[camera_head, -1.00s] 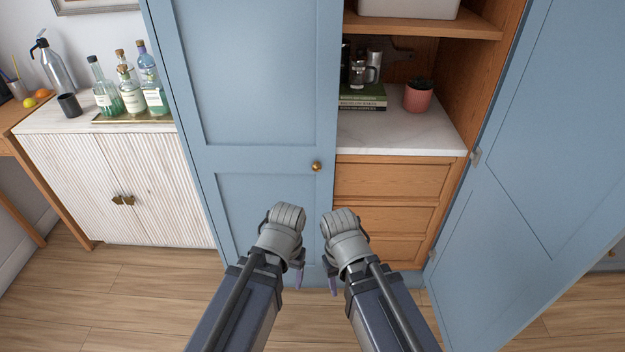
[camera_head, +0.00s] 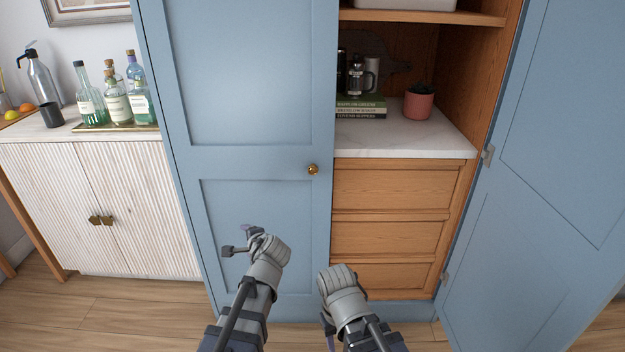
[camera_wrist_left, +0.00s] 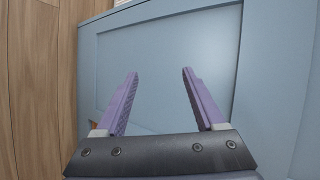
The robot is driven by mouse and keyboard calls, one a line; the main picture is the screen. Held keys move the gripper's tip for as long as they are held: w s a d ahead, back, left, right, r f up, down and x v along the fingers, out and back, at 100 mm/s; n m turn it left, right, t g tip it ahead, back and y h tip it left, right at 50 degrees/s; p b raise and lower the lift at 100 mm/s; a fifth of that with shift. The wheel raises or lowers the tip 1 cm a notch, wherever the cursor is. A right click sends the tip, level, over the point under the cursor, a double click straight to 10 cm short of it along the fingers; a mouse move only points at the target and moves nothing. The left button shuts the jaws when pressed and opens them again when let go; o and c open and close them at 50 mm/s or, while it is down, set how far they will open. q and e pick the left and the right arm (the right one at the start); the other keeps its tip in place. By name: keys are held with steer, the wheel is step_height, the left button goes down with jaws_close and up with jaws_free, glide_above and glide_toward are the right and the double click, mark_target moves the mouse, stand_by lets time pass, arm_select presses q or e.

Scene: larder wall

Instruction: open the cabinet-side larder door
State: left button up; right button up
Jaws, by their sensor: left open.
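The cabinet-side larder door (camera_head: 250,80) is a blue panelled door on the left half of the larder, beside the white cabinet, and it is closed. Its round brass knob (camera_head: 313,169) sits near its right edge. My left gripper (camera_head: 238,240) is open and empty in front of the lower door panel, below and left of the knob, apart from it. In the left wrist view, the purple fingers (camera_wrist_left: 158,88) are spread with the blue door panel (camera_wrist_left: 160,55) beyond them. My right gripper (camera_head: 329,338) hangs low before the drawers, its fingers mostly hidden.
The other larder door (camera_head: 540,150) stands open at the right. Between them are wooden drawers (camera_head: 395,187), a marble shelf (camera_head: 400,138), books (camera_head: 360,107) and a plant pot (camera_head: 418,103). A white fluted cabinet (camera_head: 100,200) with several bottles stands at left. The floor (camera_head: 130,305) is clear.

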arm_select(q)
steer(key=w+d+r+m+t+h, duration=0.1)
steer(key=w+d+r+m+t, duration=0.45)
steer(key=d+r+m, duration=0.2)
steer(key=m+t+h, duration=0.3)
steer(key=m+h, duration=0.2)
steer(key=m, duration=0.7)
glide_toward(313, 171)
steer(key=shift+w+a+r, duration=0.1)
steer(key=shift+w, duration=2)
steer(key=shift+w+r, duration=0.1)
steer(key=shift+w, duration=2.05)
steer(key=shift+s, duration=0.1)
jaws_close()
